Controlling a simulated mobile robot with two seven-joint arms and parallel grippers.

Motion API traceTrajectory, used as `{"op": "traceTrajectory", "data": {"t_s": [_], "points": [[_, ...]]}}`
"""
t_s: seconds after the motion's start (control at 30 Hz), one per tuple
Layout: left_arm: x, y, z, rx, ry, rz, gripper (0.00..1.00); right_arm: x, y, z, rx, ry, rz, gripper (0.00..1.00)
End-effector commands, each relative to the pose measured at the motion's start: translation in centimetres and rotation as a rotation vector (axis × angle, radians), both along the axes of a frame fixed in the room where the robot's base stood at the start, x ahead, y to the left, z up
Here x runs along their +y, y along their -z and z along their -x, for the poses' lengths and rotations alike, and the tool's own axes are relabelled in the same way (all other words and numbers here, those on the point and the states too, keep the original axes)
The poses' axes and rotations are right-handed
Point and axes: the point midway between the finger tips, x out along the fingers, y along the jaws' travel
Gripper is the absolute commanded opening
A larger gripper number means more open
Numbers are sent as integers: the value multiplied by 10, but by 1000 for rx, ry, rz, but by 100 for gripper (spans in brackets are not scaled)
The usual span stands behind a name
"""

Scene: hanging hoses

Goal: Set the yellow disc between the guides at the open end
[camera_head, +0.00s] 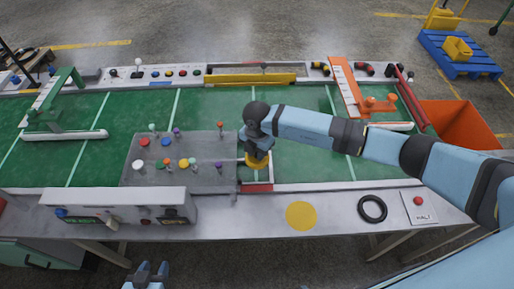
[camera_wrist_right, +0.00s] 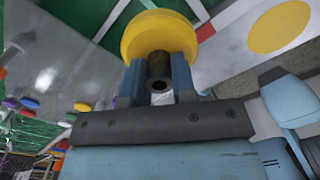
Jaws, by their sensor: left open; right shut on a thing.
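The yellow disc (camera_head: 259,161) is held by my right gripper (camera_head: 257,148) low over the green surface, just right of the grey plate. In the right wrist view the disc (camera_wrist_right: 158,34) sits at the tips of the shut blue fingers (camera_wrist_right: 159,80), with a dark hollow stem between them. A red-and-white strip (camera_head: 257,187) lies just in front of the disc. I cannot clearly make out the guides; my gripper and the disc cover part of that spot. Whether the disc touches the surface cannot be told. My left gripper (camera_head: 147,273) is open and empty at the bottom edge.
The grey plate (camera_head: 140,180) carries several coloured knobs. On the pale front ledge are a flat yellow circle (camera_head: 301,216), a black ring (camera_head: 372,208) and a red-button box (camera_head: 418,205). A white control box (camera_head: 120,205) stands front left. An orange bin (camera_head: 460,125) is at right.

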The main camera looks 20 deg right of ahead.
Motion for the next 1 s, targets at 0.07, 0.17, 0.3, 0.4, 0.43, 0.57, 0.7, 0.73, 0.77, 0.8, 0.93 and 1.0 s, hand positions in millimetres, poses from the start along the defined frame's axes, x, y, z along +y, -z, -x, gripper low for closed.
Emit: {"op": "traceTrajectory", "data": {"t_s": [0.07,0.17,0.3,0.4,0.43,0.57,0.7,0.73,0.77,0.8,0.93,1.0], "points": [[0,1,1,2,1,-1,43,0,0,0,-1,12,-1,0],[1,1,0,1,1,-1,43,0,0,0,-1,12,-1,0],[0,-1,0,-2,1,0,43,0,0,0,0,10,0,0],[0,-4,-1,-5,0,1,43,0,0,0,0,10,0,0],[0,-4,-1,-5,0,1,43,0,0,0,0,10,0,0],[0,-2,-2,-10,0,2,43,0,6,0,0,9,0,0],[0,4,-2,-11,0,2,43,0,14,0,0,9,0,0],[0,5,-2,-11,0,2,43,0,16,0,0,9,0,0],[0,7,-2,-11,0,2,43,0,19,0,0,9,0,0],[0,9,-2,-10,0,2,43,0,22,0,0,9,0,0],[0,18,-1,-7,0,1,43,0,33,0,1,9,1,0],[0,23,-1,-4,0,0,43,0,38,0,1,8,1,0]]}}
